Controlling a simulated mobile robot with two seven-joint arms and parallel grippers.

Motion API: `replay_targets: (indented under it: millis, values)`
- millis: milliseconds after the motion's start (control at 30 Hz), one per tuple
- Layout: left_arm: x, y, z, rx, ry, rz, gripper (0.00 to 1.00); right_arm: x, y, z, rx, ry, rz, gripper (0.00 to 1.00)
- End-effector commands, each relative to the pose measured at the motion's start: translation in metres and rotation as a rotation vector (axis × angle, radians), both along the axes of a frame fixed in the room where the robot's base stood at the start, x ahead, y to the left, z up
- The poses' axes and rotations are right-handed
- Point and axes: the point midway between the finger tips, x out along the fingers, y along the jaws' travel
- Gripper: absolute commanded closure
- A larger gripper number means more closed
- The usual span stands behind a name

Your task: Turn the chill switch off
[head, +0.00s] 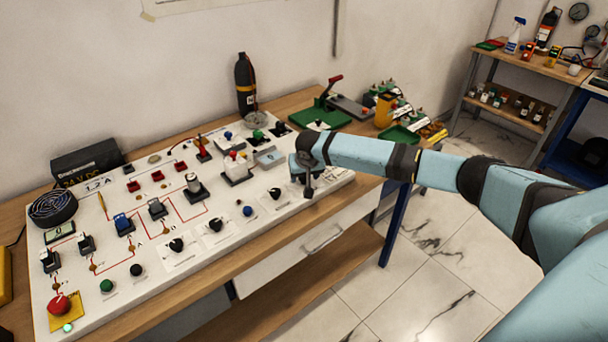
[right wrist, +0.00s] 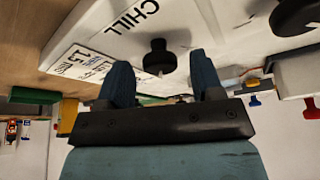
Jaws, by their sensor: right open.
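The chill switch (right wrist: 160,57) is a black rotary knob on the white panel, beside the printed CHILL label (right wrist: 133,16) in the right wrist view. My right gripper (right wrist: 160,68) is open, with its two blue fingers to either side of the knob in that picture. I cannot tell how deep the knob sits between them or whether they touch it. In the head view my right gripper (head: 308,184) is over the right end of the panel (head: 262,226) and hides the chill switch. My left gripper is not in view.
Other black knobs stand left along the panel's front row, one close by (head: 274,193). A blue button (head: 247,211) and a white block with coloured tops (head: 236,168) are also near. A green tray (head: 318,118) lies behind. The drawer front (head: 300,247) is below.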

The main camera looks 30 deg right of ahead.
Motion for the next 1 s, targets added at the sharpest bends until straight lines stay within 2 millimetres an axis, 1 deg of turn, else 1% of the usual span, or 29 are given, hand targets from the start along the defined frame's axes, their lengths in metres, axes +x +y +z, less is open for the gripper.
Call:
replay_targets:
  millis: [300, 333, 367, 400, 467, 500, 533, 767, 1000]
  values:
    - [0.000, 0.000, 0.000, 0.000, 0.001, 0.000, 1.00, 0.001, 0.000, -0.003, 0.001, 0.000, 0.001, 0.40]
    - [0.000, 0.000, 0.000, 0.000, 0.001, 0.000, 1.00, 0.001, 0.000, -0.003, 0.001, 0.000, 0.001, 0.44]
    - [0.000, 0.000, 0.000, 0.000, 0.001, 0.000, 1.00, 0.001, 0.000, -0.003, 0.001, 0.000, 0.001, 0.51]
    - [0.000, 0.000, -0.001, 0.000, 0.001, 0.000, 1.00, 0.001, 0.000, -0.003, 0.001, 0.000, 0.001, 0.60]
    - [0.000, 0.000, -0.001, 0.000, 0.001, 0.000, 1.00, 0.001, 0.000, -0.003, 0.001, 0.000, 0.001, 0.74]
    - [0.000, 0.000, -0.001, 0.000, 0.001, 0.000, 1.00, 0.001, 0.000, -0.003, 0.001, 0.000, 0.001, 0.83]
    - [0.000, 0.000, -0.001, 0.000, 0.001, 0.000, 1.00, 0.001, 0.000, -0.003, 0.001, 0.000, 0.000, 0.88]
    - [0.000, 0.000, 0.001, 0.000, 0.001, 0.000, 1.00, 0.001, 0.000, -0.002, 0.001, 0.000, 0.011, 0.88]
    - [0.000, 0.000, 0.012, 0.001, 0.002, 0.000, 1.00, 0.001, -0.001, 0.000, 0.002, 0.001, 0.099, 0.88]
